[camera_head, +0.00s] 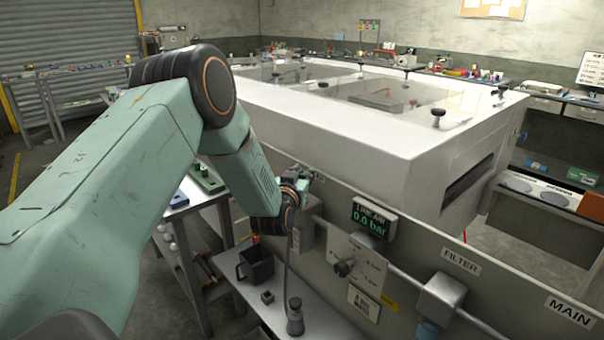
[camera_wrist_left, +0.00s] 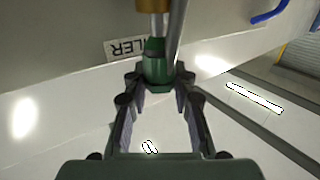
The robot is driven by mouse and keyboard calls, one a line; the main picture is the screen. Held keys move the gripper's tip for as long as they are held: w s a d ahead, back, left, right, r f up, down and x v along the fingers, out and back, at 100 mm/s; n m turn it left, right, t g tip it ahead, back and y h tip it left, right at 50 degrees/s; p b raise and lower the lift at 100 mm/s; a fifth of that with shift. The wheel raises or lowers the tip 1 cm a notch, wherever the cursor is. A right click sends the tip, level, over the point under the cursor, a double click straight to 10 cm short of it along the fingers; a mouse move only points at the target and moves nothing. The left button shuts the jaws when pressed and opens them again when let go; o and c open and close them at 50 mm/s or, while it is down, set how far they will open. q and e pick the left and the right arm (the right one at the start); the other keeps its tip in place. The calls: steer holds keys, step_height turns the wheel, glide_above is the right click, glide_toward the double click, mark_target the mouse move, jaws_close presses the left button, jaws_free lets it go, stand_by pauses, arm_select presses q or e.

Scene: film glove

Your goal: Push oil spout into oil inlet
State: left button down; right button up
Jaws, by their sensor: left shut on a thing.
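My left gripper (camera_head: 304,178) is beside the grey panel of the large machine, at the end of the green arm. In the left wrist view its two fingers (camera_wrist_left: 157,80) are closed around a dark green fitting (camera_wrist_left: 155,63), which looks like the oil spout. A brass-coloured piece (camera_wrist_left: 152,5) sits in line just above the green fitting; it may be the oil inlet. I cannot tell whether the two touch or are joined. A grey tube (camera_wrist_left: 176,30) runs beside them. My right gripper is out of view.
A partly hidden label (camera_wrist_left: 126,48) is on the pale surface behind the fitting. Below, a shelf (camera_head: 330,325) holds a dark bin (camera_head: 257,266) and a small canister (camera_head: 295,318).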

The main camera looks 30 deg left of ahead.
arm_select(q)
steer(key=shift+f+b, duration=0.35)
steer(key=shift+f, duration=0.2)
steer(key=shift+f, duration=0.25)
steer(key=c, duration=1)
jaws_free()
steer(key=shift+w+f, duration=0.1)
steer(key=shift+s, duration=0.25)
steer(key=v, duration=1.2)
steer(key=shift+w, duration=0.15)
